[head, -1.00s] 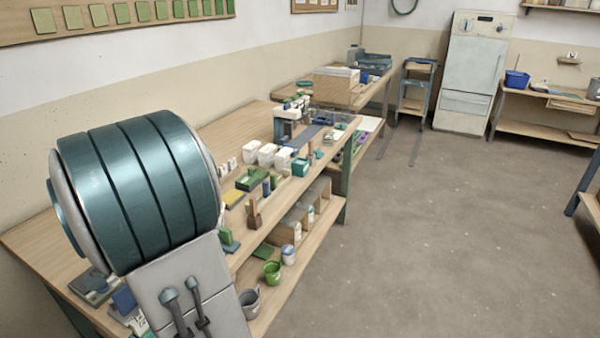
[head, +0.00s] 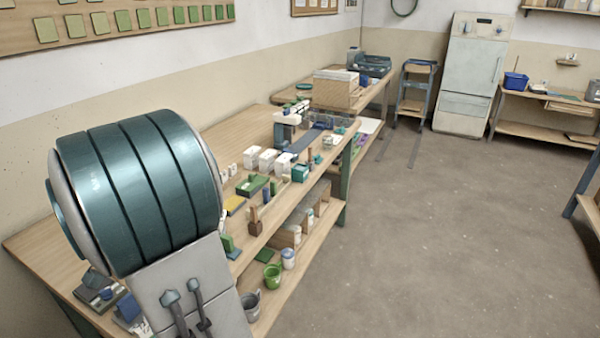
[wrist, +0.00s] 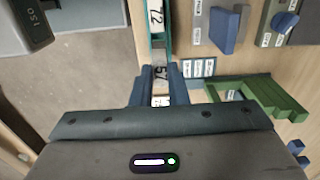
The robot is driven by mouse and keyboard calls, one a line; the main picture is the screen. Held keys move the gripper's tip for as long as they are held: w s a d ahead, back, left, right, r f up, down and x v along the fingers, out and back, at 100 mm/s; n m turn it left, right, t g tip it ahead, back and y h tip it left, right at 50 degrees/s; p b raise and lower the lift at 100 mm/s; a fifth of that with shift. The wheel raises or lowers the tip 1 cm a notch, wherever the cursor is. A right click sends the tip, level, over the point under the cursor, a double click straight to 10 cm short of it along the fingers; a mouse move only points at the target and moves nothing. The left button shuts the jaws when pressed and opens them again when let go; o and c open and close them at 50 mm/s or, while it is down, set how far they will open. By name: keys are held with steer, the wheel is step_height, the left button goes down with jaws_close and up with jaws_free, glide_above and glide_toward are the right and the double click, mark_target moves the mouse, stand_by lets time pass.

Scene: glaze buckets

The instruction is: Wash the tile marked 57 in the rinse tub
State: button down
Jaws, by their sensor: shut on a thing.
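The tile marked 57 (wrist: 159,73) is grey with a dark number and sits between the fingers of my gripper (wrist: 157,88) in the wrist view. My gripper is shut on it. Its lower part is hidden by the fingers and gripper body. Just beyond it is a teal holder (wrist: 146,42) with a white label marked 72 (wrist: 156,17). In the head view my arm hides the gripper and the tile. A blue tub (head: 515,81) stands on the far right table; I cannot tell whether it is the rinse tub.
In the wrist view a green stepped block (wrist: 270,98) and a blue block on a grey base (wrist: 223,30) are close on the right. In the head view the long bench (head: 230,115) carries many small blocks and white containers. The floor (head: 440,230) to its right is clear.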

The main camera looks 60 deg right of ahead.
steer(key=shift+r+p, duration=1.4)
steer(key=shift+r, duration=0.6)
